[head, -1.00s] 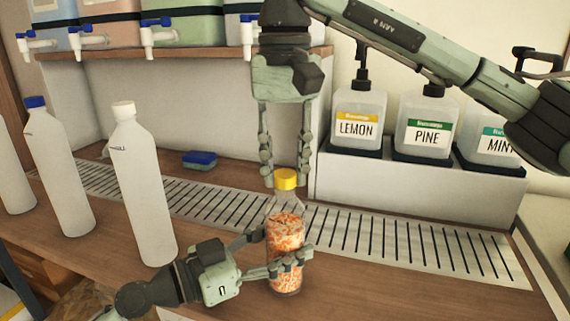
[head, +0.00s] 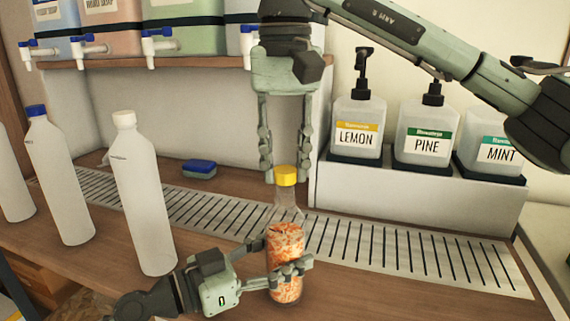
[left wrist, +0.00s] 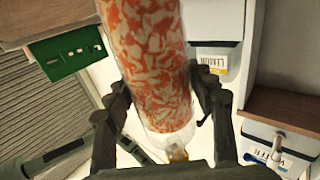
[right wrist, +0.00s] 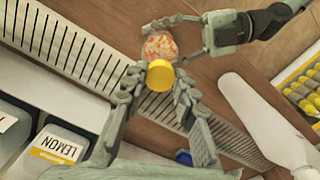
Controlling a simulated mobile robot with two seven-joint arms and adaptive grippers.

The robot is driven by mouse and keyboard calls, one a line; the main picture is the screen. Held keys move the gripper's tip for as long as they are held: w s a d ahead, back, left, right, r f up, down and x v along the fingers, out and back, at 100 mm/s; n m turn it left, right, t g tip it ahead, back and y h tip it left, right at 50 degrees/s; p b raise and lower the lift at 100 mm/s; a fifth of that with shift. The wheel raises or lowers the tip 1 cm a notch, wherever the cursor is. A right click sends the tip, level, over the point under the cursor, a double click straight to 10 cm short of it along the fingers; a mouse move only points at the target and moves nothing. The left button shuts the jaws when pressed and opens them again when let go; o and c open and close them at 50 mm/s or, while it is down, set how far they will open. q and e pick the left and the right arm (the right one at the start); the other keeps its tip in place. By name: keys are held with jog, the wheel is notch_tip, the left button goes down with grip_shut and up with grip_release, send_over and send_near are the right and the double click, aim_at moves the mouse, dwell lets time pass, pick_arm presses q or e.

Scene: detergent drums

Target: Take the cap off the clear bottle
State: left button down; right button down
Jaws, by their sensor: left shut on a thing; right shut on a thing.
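The clear bottle (head: 285,245) stands upright on the wooden counter, filled with orange-and-white bits. My left gripper (head: 279,275) is shut on its lower body from the left; the bottle also fills the middle of the left wrist view (left wrist: 150,60). The yellow cap (head: 286,176) is between the fingertips of my right gripper (head: 286,170), which points down and is shut on it. The cap sits directly above the bottle's clear neck and looks raised from it; any gap is hard to make out. The right wrist view shows the cap (right wrist: 160,74) in front of the bottle (right wrist: 160,46).
Tall white bottles (head: 145,195) stand at the left. A blue sponge (head: 200,168) lies behind the slotted drain strip (head: 400,258). Pump bottles labelled LEMON (head: 357,125), PINE and MINT stand on a white ledge at the right. Drums with taps (head: 185,35) stand on the shelf above.

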aim_at(285, 169)
jog(key=shift+r, duration=2)
pick_arm(q)
jog(key=shift+c, duration=2.4)
grip_release()
jog(key=v, duration=1.2)
